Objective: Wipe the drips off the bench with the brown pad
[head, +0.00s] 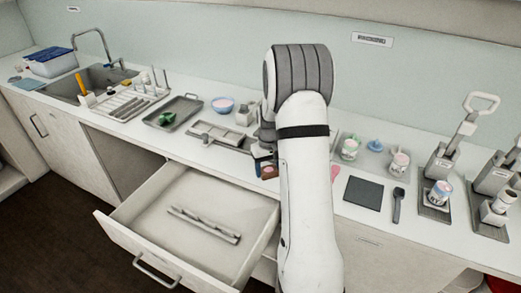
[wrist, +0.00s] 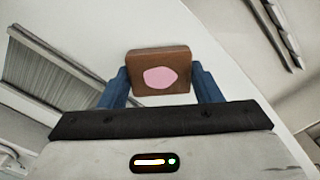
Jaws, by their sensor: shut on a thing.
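My gripper (wrist: 161,82) is shut on the brown pad (wrist: 160,55), its blue fingers on either side of it. A pink patch (wrist: 160,78) shows on the pad's face toward the wrist camera. In the head view the pad (head: 268,173) shows small, at the bench's front edge beside my arm and near the open drawer. Whether it touches the bench (head: 225,158) I cannot tell. A pink shape (head: 335,172) lies on the bench just right of my arm, partly hidden by it; I cannot tell if it is a drip. No other drips are clear.
An open drawer (head: 150,225) with a slotted rail (head: 203,224) juts out below the bench. A grey tray (head: 174,111), a blue bowl (head: 223,105) and a dish rack stand left. Jars, a dark square mat (head: 363,194), a dark spoon (head: 398,205) and lever presses (head: 448,165) stand right.

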